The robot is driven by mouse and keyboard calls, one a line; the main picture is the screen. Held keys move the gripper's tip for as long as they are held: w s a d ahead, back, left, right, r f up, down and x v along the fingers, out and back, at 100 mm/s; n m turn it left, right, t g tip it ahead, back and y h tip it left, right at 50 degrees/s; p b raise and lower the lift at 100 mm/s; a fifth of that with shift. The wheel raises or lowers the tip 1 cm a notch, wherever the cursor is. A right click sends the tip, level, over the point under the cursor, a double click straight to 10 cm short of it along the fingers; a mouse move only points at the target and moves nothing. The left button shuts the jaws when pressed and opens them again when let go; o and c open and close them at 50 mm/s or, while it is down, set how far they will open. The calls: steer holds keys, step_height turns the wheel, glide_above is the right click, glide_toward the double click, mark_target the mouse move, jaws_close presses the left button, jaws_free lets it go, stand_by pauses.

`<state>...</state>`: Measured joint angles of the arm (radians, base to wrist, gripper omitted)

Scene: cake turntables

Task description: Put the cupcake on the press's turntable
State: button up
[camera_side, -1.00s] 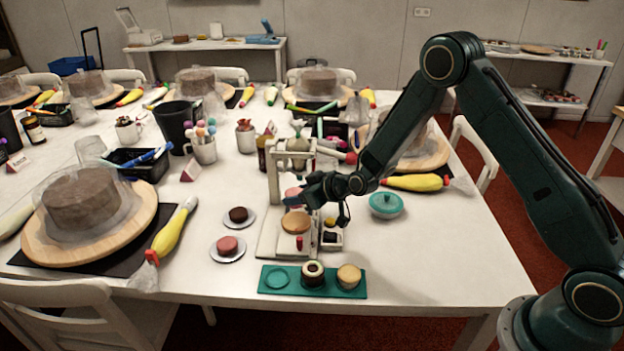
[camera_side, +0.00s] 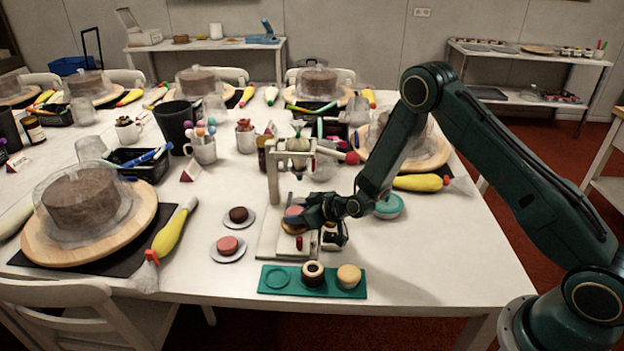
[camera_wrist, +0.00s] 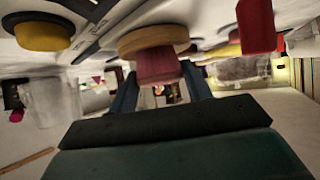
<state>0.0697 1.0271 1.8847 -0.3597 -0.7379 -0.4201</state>
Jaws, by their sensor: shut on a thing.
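The pink cupcake (camera_side: 293,212) is between the fingers of my gripper (camera_side: 303,215), low over the press's turntable (camera_side: 290,228). My gripper is shut on it. In the wrist view, which looks upside down, the cupcake (camera_wrist: 158,66) is against the face of the round wooden turntable (camera_wrist: 150,40); it looks to be touching, though a small gap cannot be ruled out. The white press (camera_side: 274,186) stands around the turntable with its upright behind. My gripper hides part of the turntable in the side view.
A green tray (camera_side: 312,292) with two small cakes and an empty round recess lies in front. Two small plates with cakes, one dark (camera_side: 239,214) and one pink (camera_side: 228,246), are at the left. A teal lidded dish (camera_side: 388,206) is right, behind my wrist.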

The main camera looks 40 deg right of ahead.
steer(key=shift+f, duration=0.1)
steer(key=o, duration=1)
steer(key=shift+c, duration=0.2)
steer(key=v, duration=1.2)
steer(key=shift+r, duration=0.25)
